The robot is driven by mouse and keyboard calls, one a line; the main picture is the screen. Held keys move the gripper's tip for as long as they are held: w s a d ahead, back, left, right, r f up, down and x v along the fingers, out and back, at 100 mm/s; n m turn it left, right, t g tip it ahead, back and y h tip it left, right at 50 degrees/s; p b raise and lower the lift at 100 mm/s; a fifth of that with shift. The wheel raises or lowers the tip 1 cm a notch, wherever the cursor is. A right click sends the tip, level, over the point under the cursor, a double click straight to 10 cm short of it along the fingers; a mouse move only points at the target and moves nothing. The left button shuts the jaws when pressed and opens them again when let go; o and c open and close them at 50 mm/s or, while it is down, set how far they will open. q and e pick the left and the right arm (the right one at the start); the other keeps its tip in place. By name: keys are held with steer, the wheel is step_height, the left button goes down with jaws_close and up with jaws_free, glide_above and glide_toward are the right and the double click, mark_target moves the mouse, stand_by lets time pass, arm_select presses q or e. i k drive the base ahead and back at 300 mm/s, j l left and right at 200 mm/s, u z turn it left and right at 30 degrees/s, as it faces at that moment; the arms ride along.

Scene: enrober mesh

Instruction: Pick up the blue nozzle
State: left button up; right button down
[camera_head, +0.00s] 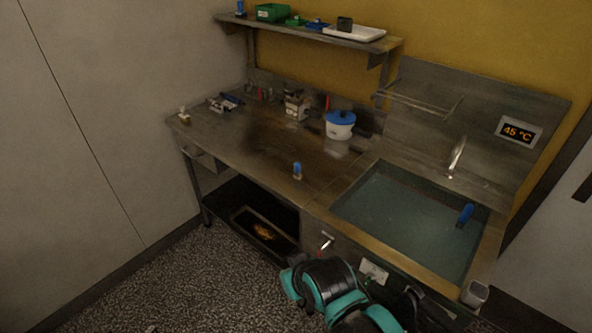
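A small upright piece with a blue top and a pale base (297,170) stands near the front edge of the steel worktop, left of the sink; it looks like the blue nozzle. Another blue piece (465,214) stands tilted at the right side of the sink. A teal and black arm of mine shows at the bottom centre, in front of the counter and below the worktop. I cannot make out a gripper on it. No gripper is seen near either blue piece.
The steel worktop (232,133) is clear around the small blue piece. A white pot with a blue lid (340,125) stands behind it. The filled sink (402,220) lies to the right. A shelf (297,33) with small bins hangs above.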

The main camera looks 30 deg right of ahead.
mark_target(297, 175)
steer(key=z, duration=0.45)
steer(key=i+z, duration=0.2)
steer(key=z, duration=0.3)
steer(key=i+j+z, duration=0.15)
steer(key=z, duration=0.3)
steer(key=i+j+z, duration=0.15)
steer(key=z, duration=0.35)
